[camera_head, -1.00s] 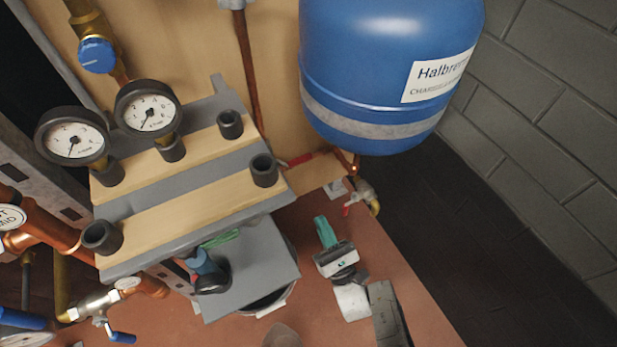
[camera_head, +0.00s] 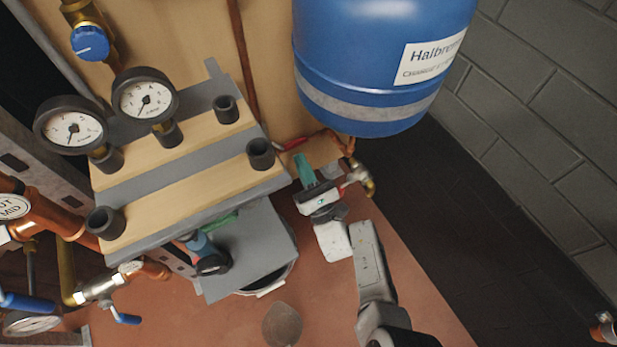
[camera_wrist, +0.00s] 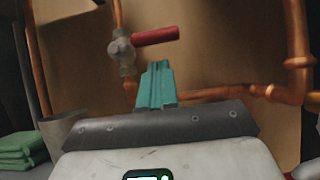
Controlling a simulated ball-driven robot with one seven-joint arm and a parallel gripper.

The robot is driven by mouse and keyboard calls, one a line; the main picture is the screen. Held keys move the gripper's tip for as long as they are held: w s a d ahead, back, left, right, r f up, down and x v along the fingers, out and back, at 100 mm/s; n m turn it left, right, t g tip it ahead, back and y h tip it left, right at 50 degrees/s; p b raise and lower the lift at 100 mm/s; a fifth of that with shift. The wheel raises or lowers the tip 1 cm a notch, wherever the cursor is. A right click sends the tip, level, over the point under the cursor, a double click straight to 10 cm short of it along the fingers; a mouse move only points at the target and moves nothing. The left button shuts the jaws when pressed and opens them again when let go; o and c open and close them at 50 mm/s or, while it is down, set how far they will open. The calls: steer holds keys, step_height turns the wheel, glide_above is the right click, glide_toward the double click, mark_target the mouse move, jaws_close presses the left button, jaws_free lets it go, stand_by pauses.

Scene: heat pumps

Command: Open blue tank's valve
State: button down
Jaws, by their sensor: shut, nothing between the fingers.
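The blue tank (camera_head: 375,65) hangs at the top centre of the head view. A red lever handle (camera_head: 292,144) shows on the piping behind and below it. In the wrist view a valve body (camera_wrist: 122,52) has its red handle (camera_wrist: 155,36) pointing right, roughly level. A brass valve (camera_head: 360,178) sits under the tank, just right of my gripper. My gripper (camera_head: 302,160), with teal fingers, is shut and empty. In the wrist view its fingertips (camera_wrist: 158,66) point up, below the red handle and apart from it.
Copper pipes (camera_wrist: 230,92) run behind and to the right of my fingers. A wooden and grey rack (camera_head: 190,185) with gauges (camera_head: 145,99) stands at left. A bucket (camera_head: 270,283) sits under a grey panel (camera_head: 245,255). Dark floor (camera_head: 430,230) lies open at right.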

mark_target(304, 142)
steer(key=shift+w+a+r, duration=0.1)
steer(key=shift+w+r, duration=0.05)
steer(key=shift+r, duration=0.8)
